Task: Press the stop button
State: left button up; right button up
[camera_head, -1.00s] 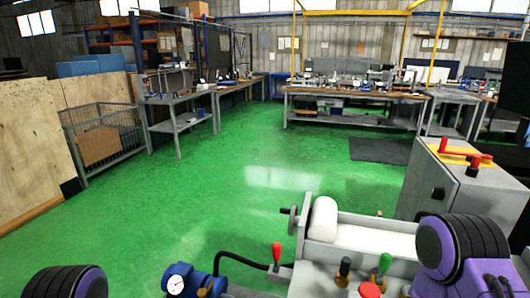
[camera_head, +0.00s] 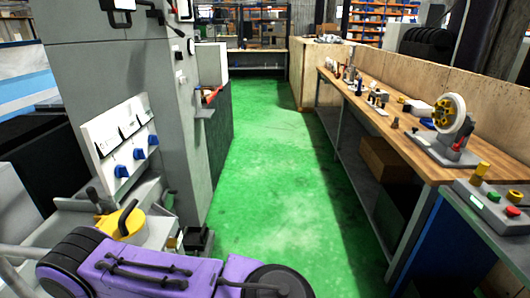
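A red button (camera_head: 513,211), which could be the stop button, sits on a grey control box (camera_head: 488,215) at the right edge. A green button (camera_head: 493,197) is just behind it, to its left. The box stands at the near end of the right-hand bench. A purple and black link of my own arm crosses the bottom left, well apart from the box. Neither of my grippers shows in this view, so their opening and their distance to the buttons are hidden.
A tall grey machine (camera_head: 110,70) with a white panel of blue knobs (camera_head: 122,140) stands at the left. A wooden-topped bench (camera_head: 395,120) with a wheel-like device (camera_head: 449,122) and small parts runs along the right. The green floor (camera_head: 270,165) between them is clear.

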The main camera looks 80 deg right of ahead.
aim_at(512, 211)
jog(key=z, duration=4.35)
